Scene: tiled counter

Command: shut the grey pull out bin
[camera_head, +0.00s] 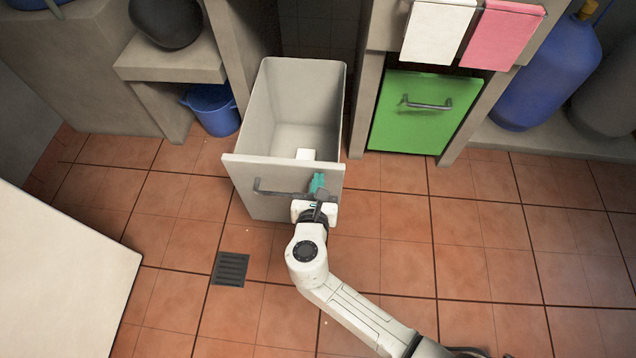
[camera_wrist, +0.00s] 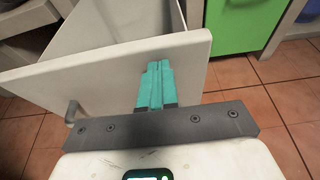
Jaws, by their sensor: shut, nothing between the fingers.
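The grey pull-out bin (camera_head: 254,110) stands pulled out from the counter, its open top showing an empty-looking inside with a small white patch near the front. Its front panel (camera_head: 240,172) faces me and carries a dark bar handle (camera_head: 270,190). My gripper (camera_head: 317,182) is shut and empty, with its teal fingers at the right part of the front panel, near the top edge. In the wrist view the teal fingers (camera_wrist: 157,80) are together in front of the panel (camera_wrist: 100,80), and the handle (camera_wrist: 72,112) is to their left. I cannot tell whether the fingertips touch the panel.
A green door (camera_head: 415,120) with a handle is to the right of the bin, below white (camera_head: 437,30) and pink (camera_head: 502,35) towels. A blue bucket (camera_head: 213,108) stands left. A floor drain (camera_head: 230,268) lies in front. A pale surface (camera_head: 60,280) fills the lower left.

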